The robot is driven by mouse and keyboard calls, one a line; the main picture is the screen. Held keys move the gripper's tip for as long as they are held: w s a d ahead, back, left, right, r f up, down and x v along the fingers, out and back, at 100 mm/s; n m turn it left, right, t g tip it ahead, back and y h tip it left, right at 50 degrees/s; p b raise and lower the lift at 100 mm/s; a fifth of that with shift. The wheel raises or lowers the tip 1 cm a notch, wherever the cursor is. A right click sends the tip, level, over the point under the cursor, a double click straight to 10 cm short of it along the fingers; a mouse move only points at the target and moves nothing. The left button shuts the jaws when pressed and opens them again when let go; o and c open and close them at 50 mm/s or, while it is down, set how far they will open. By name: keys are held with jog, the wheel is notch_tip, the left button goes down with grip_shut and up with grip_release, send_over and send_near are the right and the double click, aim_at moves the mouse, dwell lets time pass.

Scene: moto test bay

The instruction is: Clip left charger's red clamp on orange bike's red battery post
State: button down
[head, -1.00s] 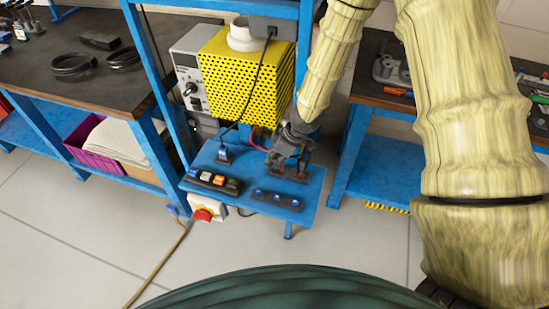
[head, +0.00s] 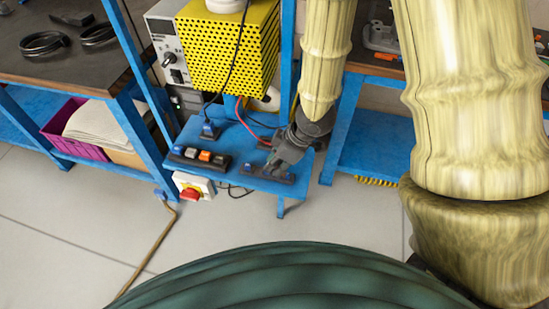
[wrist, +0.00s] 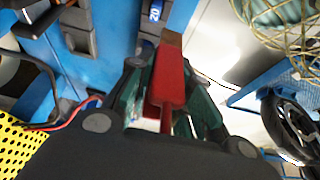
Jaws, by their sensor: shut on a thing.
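My gripper (wrist: 165,115) is shut on a red clamp (wrist: 169,80), which sits between the green-padded fingers in the wrist view. In the head view my gripper (head: 282,152) is low over the right front of the blue shelf (head: 225,175), by a dark strip (head: 266,177) with blue parts. The clamp itself is hidden there by the gripper. A red cable (head: 247,122) runs from the back of the shelf toward my gripper. The orange bike and its red battery post cannot be made out in either view.
A yellow perforated box (head: 225,50) and a grey unit with a dial (head: 168,52) stand behind the shelf. Another strip of switches (head: 200,157) lies on the shelf's left. A dark wheel (wrist: 290,125) shows in the wrist view. Floor in front is open.

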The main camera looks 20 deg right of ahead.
dwell(0.4)
jog(key=w+m+t+h, duration=0.2)
jog(key=w+m+h, duration=0.1)
jog(key=w+m, duration=0.8)
jog(key=shift+d+r+h, duration=0.2)
jog(key=shift+r+h, duration=0.1)
jog(key=shift+r, duration=0.05)
jog(key=shift+s+d, duration=0.1)
jog(key=shift+s, duration=0.05)
